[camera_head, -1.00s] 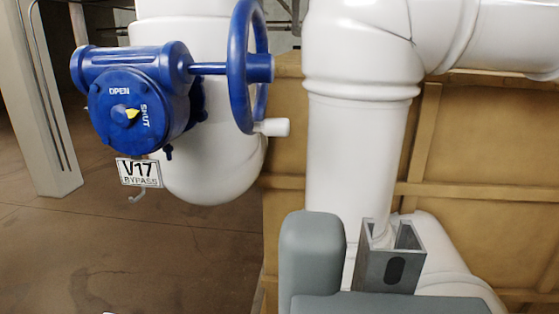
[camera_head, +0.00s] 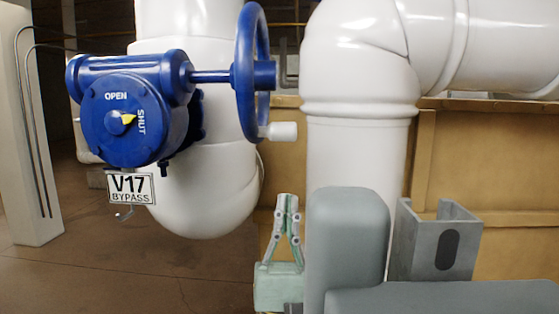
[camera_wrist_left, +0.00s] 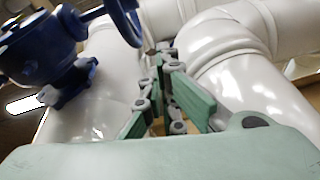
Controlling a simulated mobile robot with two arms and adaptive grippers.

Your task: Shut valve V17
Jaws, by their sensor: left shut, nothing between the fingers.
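Valve V17 has a blue gearbox (camera_head: 125,120) with OPEN and SHUT lettering and a small yellow pointer (camera_head: 128,118) on the side towards SHUT. Its blue handwheel (camera_head: 247,85) is seen nearly edge-on, with a white handle knob (camera_head: 281,131) at its lower right. A V17 BYPASS plate (camera_head: 131,187) hangs below. My left gripper (camera_head: 289,199), pale green, points up below the knob, shut and empty, apart from the wheel. In the left wrist view its fingers (camera_wrist_left: 164,55) are in front of the pipes, with part of the handwheel (camera_wrist_left: 124,18) at upper left. My right gripper is not in view.
A white vertical pipe (camera_head: 200,195) runs behind the valve. A larger white elbow pipe (camera_head: 357,75) stands right of the handwheel. A tan panelled wall (camera_head: 480,170) is behind it. Open brown floor (camera_head: 110,265) lies at lower left.

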